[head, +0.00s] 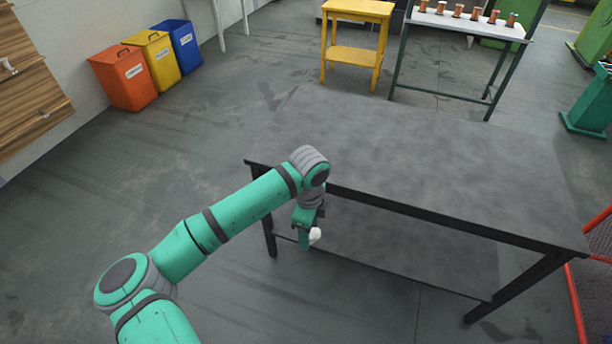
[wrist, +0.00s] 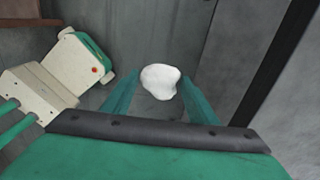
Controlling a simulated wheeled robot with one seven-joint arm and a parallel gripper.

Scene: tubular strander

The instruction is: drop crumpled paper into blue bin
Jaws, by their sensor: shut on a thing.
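The crumpled paper (wrist: 160,81) is a small white lump between the fingertips of my gripper (wrist: 160,100) in the wrist view. In the head view the paper (head: 315,235) shows at the lower end of my gripper (head: 309,233), in front of the near edge of the table. My gripper is shut on the paper and points down. The blue bin (head: 180,43) stands far off at the upper left by the wall, at the right end of a row of bins. The inside of the blue bin cannot be seen.
A yellow bin (head: 156,62) and an orange bin (head: 124,80) stand left of the blue one. A dark grey table (head: 430,165) fills the middle right. A yellow stand (head: 352,52) is behind it. The floor between my arm and the bins is clear.

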